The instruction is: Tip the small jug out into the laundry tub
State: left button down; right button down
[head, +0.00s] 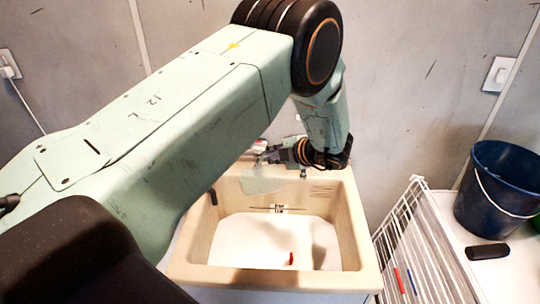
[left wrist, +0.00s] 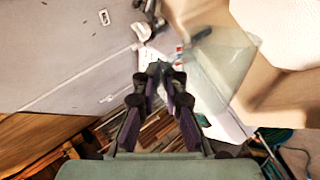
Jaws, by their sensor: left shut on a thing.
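The small jug (head: 262,181) is translucent and pale. It hangs from my left gripper (head: 268,151) over the back left rim of the laundry tub. The left gripper is shut on it; the arm reaches in from the left and bends down at the wrist. In the left wrist view the jug (left wrist: 222,66) shows to the right of the fingers (left wrist: 160,72), slanted in the picture. I cannot tell what is in it. The beige laundry tub (head: 359,240) has a white interior, with a small red thing (head: 291,259) inside. My right gripper is not in view.
A white wire rack (head: 412,235) stands right of the tub. Beyond it a dark blue bucket (head: 490,190) and a small black object (head: 488,251) rest on a white surface. The grey wall with a socket (head: 499,73) is close behind the tub.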

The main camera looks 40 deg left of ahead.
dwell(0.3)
pick_arm(q)
jog(key=shift+r, duration=3)
jog(key=n+t+b, duration=0.1)
jog(key=t+b, duration=0.1)
jog(key=b, duration=0.3)
jog(key=n+t+h+b, duration=0.1)
jog(key=n+b, duration=0.1)
jog(key=b, duration=0.3)
jog(key=shift+r+n+t+b, duration=0.3)
jog(key=shift+r+t, duration=0.05)
jog(key=shift+t, duration=0.05)
jog(key=shift+r+h+b, duration=0.15)
jog(key=shift+h+b, duration=0.15)
jog(key=shift+b, duration=0.1)
jog(key=shift+r, duration=0.1)
